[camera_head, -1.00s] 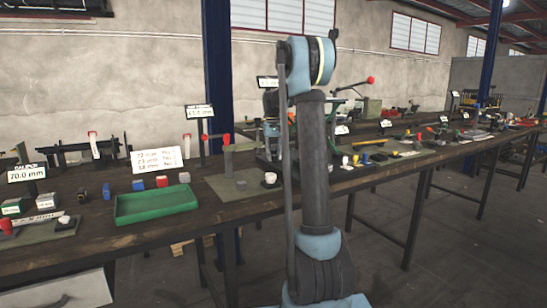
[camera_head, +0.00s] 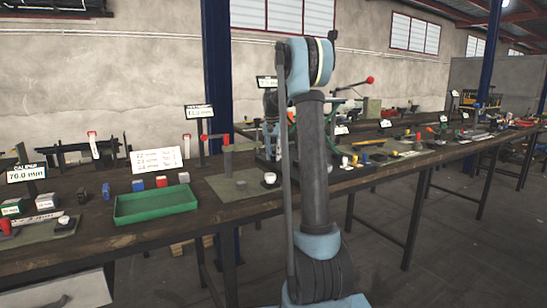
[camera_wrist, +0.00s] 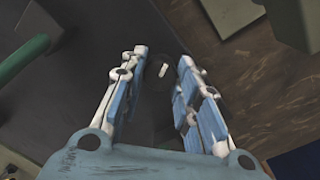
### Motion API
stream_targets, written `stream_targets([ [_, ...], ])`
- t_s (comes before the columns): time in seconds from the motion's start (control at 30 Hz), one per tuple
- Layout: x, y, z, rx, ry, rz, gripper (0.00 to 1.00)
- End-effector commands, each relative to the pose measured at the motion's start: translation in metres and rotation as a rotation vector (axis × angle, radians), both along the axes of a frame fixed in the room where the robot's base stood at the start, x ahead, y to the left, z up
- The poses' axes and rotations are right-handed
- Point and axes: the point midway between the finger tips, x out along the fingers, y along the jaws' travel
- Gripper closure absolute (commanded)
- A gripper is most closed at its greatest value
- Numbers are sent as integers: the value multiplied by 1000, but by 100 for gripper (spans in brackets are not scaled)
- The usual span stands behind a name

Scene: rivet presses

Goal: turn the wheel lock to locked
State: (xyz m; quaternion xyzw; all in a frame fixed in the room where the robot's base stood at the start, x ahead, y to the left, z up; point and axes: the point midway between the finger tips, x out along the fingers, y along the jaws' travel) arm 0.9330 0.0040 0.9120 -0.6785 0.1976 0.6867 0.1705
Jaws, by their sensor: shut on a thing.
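In the wrist view, my gripper (camera_wrist: 163,60) has its two blue and white fingers on either side of a dark round knob (camera_wrist: 159,92) with a short white mark on its top. The fingers are shut on this knob, which appears to be the wheel lock. The mark tilts slightly to the right; I see no lettering that tells locked from unlocked. In the head view, my own arm hides the gripper and the knob.
A curved green bar (camera_wrist: 25,55) is left of my fingers, perhaps a wheel rim. A press with a red-knobbed lever (camera_head: 371,80) stands behind my arm. A green tray (camera_head: 155,205), blocks and gauges lie on the long bench (camera_head: 100,240).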

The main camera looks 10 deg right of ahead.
Motion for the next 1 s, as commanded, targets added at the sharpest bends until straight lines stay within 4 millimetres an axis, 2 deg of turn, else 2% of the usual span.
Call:
stream_targets([
  [0.4, 1, 1, 0, 1, -3, -4, 95],
  [0.43, 1, 1, 0, 1, -3, -4, 64],
  [0.5, 1, 1, 0, 1, -3, -4, 50],
  [0.83, 0, 0, 1, 0, -2, -4, 50],
  [1.0, 1, 1, 14, 1, -1, -4, 50],
])
